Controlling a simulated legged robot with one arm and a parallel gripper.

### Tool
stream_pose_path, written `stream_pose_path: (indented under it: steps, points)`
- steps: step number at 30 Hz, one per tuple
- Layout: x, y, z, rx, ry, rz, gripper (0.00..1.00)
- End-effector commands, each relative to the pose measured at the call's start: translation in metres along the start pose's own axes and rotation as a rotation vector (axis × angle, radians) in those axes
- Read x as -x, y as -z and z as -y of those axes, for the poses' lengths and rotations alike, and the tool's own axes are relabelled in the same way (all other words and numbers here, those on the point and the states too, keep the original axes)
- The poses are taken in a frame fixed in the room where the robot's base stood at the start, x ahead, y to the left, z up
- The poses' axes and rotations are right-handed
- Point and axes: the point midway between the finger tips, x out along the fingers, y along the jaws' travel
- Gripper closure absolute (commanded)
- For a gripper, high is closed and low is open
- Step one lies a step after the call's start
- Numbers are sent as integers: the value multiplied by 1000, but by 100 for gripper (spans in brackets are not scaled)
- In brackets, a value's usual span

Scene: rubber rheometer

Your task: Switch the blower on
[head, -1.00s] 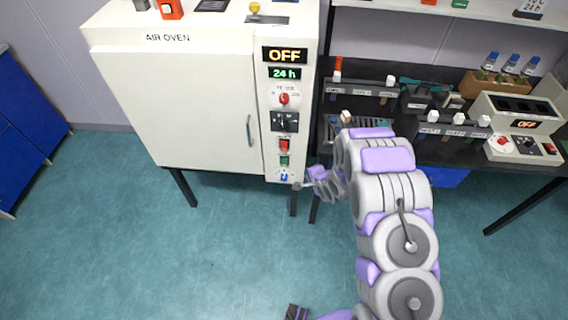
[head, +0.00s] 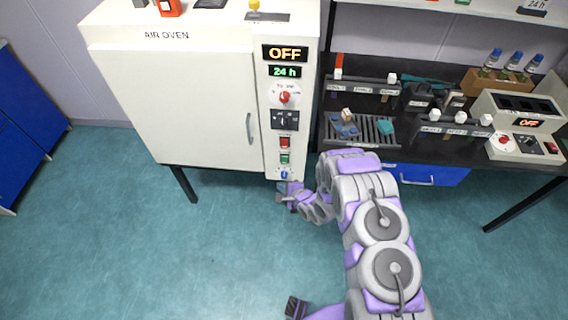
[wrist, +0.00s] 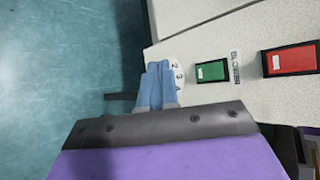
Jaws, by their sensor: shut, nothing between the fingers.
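The air oven (head: 195,105) stands at left with a control strip down its right side. Contact cannot be told.
The oven displays read OFF (head: 285,54) and 24 h. A black bench (head: 345,155) at right holds racks, a grille tray (head: 370,130), bottles and a second device (head: 520,125) reading OFF. Open floor (head: 150,250) lies in front of the oven.

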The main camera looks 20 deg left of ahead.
Motion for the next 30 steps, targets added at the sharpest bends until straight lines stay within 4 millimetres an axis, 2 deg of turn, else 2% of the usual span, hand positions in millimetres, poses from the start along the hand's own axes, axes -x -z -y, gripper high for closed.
stream_pose_path:
  steps: [8,18,30]
  points:
    - [-12,9,6,2,-2,0,100]
    - [-44,32,30,3,3,0,100]
    - [-60,44,45,1,1,0,100]
